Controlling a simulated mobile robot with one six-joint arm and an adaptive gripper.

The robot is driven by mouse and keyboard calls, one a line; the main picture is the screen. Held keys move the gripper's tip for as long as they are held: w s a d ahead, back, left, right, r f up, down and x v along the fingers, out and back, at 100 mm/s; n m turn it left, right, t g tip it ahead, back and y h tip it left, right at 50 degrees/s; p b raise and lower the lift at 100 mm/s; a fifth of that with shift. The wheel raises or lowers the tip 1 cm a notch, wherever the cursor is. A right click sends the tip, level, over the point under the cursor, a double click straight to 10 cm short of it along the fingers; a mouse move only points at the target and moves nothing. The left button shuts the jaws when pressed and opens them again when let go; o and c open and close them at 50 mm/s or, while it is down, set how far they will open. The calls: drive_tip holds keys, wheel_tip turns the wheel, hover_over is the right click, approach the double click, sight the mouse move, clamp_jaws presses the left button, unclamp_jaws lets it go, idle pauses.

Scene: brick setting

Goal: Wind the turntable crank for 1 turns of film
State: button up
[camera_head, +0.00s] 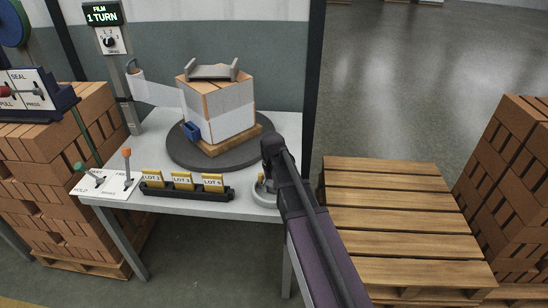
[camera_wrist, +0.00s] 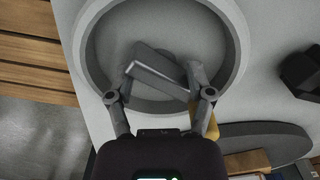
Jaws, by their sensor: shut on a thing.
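The turntable (camera_head: 190,156) is a dark disc on the grey table. A brick stack (camera_head: 225,106) stands on a small pallet there, partly wrapped in white film (camera_head: 157,93) that runs from a post at left. A blue clip (camera_head: 191,131) sits at the stack's lower left corner. The crank is at the table's right front corner, inside a pale ring (camera_wrist: 238,45); its grey bar (camera_wrist: 155,68) lies between my fingers in the wrist view. My gripper (camera_wrist: 163,80) is shut on the crank; the exact grip is partly hidden. My arm covers part of the crank in the head view.
A display (camera_head: 102,14) reads "FILM 1 TURN" above a dial. A rack (camera_head: 187,194) with yellow lot tags, and green and orange levers (camera_head: 127,160), line the front edge. An empty wooden pallet (camera_head: 395,200) is at right, with brick piles at both sides.

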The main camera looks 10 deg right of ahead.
drive_tip(key=m, duration=1.1)
wheel_tip(320, 180, up, 14)
drive_tip(key=s+m+p, duration=0.1)
drive_tip(key=m+p, duration=0.8)
drive_tip(key=p, duration=0.5)
idle(1.3)
idle(0.6)
